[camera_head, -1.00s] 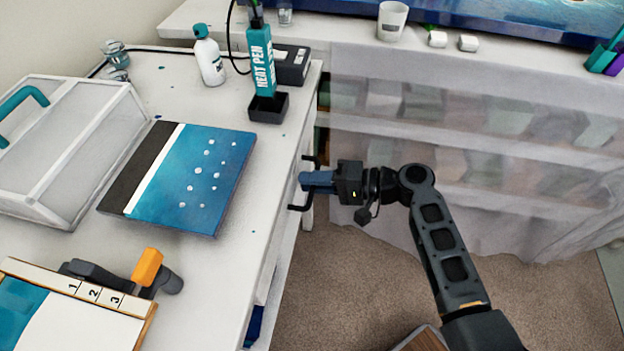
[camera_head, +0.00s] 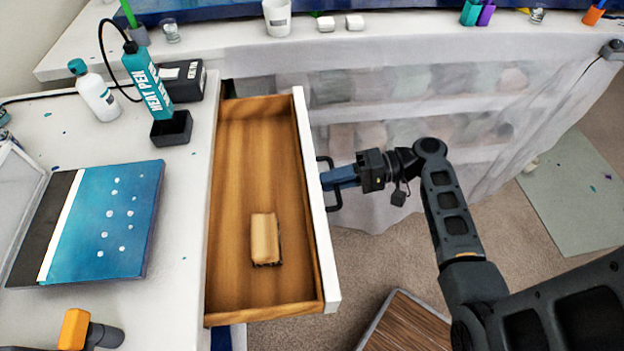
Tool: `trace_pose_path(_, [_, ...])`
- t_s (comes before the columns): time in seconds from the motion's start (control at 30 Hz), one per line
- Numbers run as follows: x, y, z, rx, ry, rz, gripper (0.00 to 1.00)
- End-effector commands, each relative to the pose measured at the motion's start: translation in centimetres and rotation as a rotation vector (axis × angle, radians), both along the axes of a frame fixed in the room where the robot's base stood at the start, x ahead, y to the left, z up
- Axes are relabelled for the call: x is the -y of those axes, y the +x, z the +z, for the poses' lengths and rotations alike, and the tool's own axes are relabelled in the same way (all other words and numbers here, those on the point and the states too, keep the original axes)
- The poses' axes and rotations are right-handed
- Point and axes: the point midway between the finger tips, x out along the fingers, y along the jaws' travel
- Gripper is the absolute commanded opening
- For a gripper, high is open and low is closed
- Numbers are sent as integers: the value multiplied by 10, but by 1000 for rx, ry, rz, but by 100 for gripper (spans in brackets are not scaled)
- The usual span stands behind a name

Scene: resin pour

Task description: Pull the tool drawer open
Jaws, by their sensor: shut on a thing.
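The tool drawer (camera_head: 229,185) stands well out from the right side of the white table, with its wooden inside in view. Its white front (camera_head: 318,215) faces right and carries a dark bar handle (camera_head: 333,196). My gripper (camera_head: 336,179) is shut on the handle, its blue fingers reaching the front from the right. A tan block-like thing with a dark edge (camera_head: 265,239) lies in the drawer towards the near end. The rest of the drawer floor is bare.
On the table (camera_head: 180,260) are a blue panel (camera_head: 110,220), a white bottle (camera_head: 95,92), the heat pen (camera_head: 148,85) in a dark holder, and an orange-and-dark tool (camera_head: 75,328). A curtained shelf (camera_head: 420,100) stands behind my arm. A wooden-topped thing (camera_head: 408,325) sits on the floor.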

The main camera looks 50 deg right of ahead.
Motion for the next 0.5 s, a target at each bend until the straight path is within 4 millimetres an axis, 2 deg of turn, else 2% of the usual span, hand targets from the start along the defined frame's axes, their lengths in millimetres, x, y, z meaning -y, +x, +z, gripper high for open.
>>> trace_pose_path(0.2, [13, -13, -1, -3, 1, -1, 0])
trace_pose_path(0.5, [16, -17, -1, -3, 0, 1, 0])
